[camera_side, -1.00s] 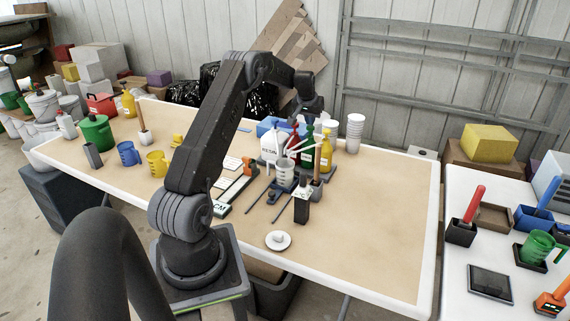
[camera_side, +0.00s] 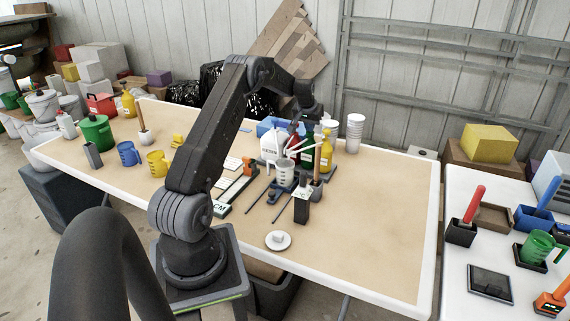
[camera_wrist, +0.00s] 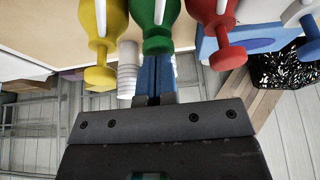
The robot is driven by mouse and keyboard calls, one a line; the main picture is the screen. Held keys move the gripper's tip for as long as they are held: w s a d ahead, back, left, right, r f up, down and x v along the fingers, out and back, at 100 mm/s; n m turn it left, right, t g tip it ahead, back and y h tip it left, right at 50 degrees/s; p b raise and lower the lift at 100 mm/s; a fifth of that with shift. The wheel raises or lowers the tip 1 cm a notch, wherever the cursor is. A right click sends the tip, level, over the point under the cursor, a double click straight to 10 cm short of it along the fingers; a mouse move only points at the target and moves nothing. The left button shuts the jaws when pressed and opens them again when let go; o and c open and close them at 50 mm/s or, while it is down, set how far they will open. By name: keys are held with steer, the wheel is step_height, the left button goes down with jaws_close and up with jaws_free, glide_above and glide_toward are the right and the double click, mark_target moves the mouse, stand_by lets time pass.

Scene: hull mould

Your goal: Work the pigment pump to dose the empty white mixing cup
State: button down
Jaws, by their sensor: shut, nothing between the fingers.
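Several pigment pump bottles stand close together: a red one (camera_wrist: 222,40), a green one (camera_wrist: 157,25) and a yellow one (camera_wrist: 101,40) with a round pump head. The yellow bottle also shows in the side view (camera_side: 326,155). In the side view my gripper is over the bottle row, partly hidden. A whitish mixing cup (camera_side: 286,172) stands in front of the bottles; its inside is not clear.
The table's right part is clear.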

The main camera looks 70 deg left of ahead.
steer(key=shift+r, duration=1.85)
steer(key=shift+f, duration=2.05)
steer(key=shift+r, duration=2.05)
steer(key=shift+f, duration=0.1)
